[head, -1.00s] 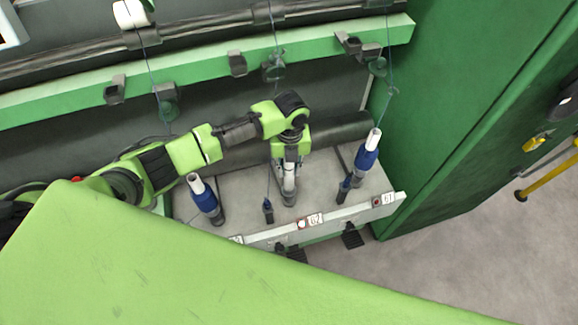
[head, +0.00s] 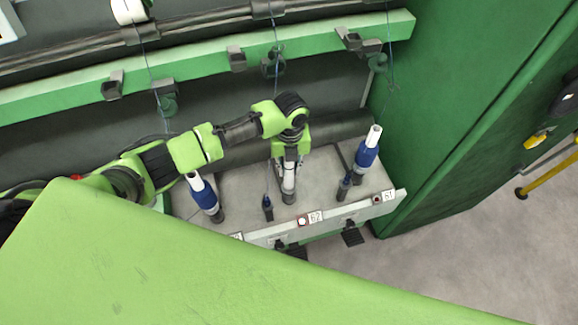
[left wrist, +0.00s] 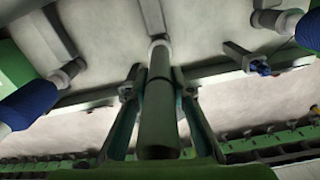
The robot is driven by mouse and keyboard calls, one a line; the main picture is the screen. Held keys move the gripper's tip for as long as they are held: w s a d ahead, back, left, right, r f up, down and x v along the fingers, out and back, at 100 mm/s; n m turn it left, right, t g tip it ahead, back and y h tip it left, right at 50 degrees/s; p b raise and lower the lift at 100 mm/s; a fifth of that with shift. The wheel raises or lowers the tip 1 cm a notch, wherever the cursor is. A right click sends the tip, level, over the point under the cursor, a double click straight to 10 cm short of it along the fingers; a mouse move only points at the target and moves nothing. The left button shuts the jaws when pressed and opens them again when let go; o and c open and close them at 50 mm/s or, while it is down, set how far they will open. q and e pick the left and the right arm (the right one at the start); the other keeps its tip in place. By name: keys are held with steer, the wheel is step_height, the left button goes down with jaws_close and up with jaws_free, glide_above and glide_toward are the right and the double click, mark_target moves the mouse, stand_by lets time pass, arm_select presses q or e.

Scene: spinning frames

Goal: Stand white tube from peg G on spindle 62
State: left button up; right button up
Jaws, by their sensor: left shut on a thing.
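The white tube (head: 289,178) stands upright in my left gripper (head: 290,163), directly in line with the spindle behind the label 62 (head: 316,217). In the left wrist view my left gripper (left wrist: 158,92) is shut around the tube (left wrist: 157,118), with one finger on each side. Beyond the fingertips the tube's axis runs on to the grey spindle base (left wrist: 159,48), with a dark ring line between. I cannot tell how far the tube is seated. Peg G cannot be made out. My right gripper is not in view.
Blue-wrapped white tubes stand on the neighbouring spindles, left (head: 205,194) and right (head: 367,154), the right one behind label 61 (head: 389,196). A green rail (head: 200,72) with dark brackets runs behind. A green end wall (head: 460,110) closes the right side.

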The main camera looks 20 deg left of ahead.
arm_select(q)
steer(key=o, duration=1.1)
step_height(320, 180, up, 12)
steer(key=shift+s+f, duration=0.1)
stand_by(0.5)
